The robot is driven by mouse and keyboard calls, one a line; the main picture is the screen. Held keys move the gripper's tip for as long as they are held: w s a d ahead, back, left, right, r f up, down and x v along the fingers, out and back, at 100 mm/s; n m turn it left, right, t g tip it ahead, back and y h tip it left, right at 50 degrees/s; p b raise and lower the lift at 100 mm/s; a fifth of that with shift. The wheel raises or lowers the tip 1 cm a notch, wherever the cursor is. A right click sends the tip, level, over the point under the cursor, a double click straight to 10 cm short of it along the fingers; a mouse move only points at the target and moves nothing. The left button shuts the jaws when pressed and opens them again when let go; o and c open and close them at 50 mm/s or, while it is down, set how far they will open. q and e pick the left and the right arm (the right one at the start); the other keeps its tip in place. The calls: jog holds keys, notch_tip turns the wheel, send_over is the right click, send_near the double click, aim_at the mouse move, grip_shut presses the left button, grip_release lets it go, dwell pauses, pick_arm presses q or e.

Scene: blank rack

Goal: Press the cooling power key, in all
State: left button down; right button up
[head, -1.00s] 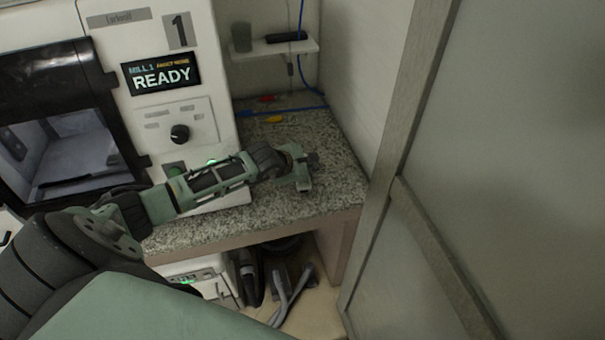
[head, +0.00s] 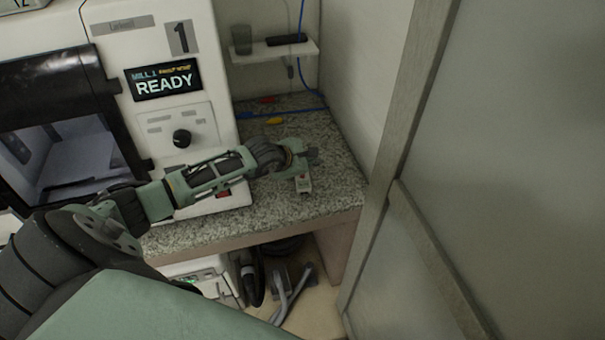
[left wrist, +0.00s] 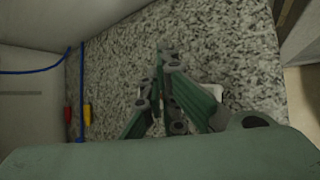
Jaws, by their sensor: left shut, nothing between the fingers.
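In the left wrist view a bit of a pale object (left wrist: 217,92) shows behind the fingers, mostly hidden. My left gripper (head: 312,157) is shut and empty, above the counter at its right part; its fingertips also show in the left wrist view (left wrist: 168,55). I cannot make out a cooling power key or its label in these frames. My right gripper is not in view.
A white mill (head: 205,105) with a READY screen and black knob stands at left. A wall shelf (head: 270,52) holds a cup and a dark object. Red and yellow items and a blue cable lie at the counter's back. A tall panel (head: 500,150) bounds the right.

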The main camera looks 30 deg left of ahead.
aim_at(308, 179)
pick_arm(q)
notch_tip(308, 179, up, 4)
jog(key=shift+f+p, duration=0.25)
jog(key=shift+p, duration=0.45)
jog(key=shift+f, duration=0.1)
